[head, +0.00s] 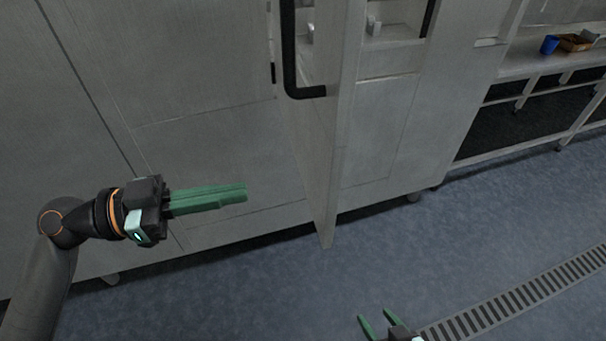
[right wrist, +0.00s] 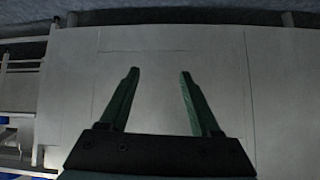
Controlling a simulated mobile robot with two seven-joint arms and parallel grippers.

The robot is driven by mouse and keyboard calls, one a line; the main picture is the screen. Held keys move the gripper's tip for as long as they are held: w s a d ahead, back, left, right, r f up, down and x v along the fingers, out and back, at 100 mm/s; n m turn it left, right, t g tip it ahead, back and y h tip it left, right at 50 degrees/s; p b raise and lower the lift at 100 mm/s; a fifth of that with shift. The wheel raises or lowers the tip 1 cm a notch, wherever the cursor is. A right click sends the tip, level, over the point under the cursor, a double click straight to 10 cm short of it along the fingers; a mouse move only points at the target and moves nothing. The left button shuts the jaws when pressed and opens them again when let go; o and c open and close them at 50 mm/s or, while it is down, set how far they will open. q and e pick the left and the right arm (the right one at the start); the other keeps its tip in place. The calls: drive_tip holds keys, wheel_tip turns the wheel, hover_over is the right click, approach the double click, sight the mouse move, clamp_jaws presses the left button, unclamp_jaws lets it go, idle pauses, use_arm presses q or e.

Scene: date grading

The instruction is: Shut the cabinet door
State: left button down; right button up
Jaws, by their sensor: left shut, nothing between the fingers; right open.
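The cabinet (head: 200,95) is grey and fills the left and middle of the head view. Its door (head: 322,170) stands open, sticking out toward me nearly edge-on, with a black bar handle (head: 290,60) on its left face. My left gripper (head: 246,192) is shut and empty, left of the door and apart from it, with its green fingers pointing right. My right gripper (head: 378,322) is open and empty at the bottom edge, right of the door and low over the floor. In the right wrist view its open fingers (right wrist: 158,72) face a flat grey panel (right wrist: 160,60).
A bench (head: 520,66) at the right holds a blue cup (head: 549,44) and a brown box (head: 575,42). A drain grate (head: 520,298) crosses the blue floor (head: 440,240) at lower right. The floor between the door and the grate is clear.

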sight(325, 177)
use_arm(q)
drive_tip(key=p+x, duration=0.3)
drive_tip(key=x, duration=0.6)
drive_tip(key=shift+d+r, duration=0.15)
drive_tip(key=shift+d, duration=0.05)
drive_tip(key=shift+w+d+f+p, duration=0.2)
drive_tip(key=shift+d+p, duration=0.1)
drive_tip(key=shift+d, duration=0.25)
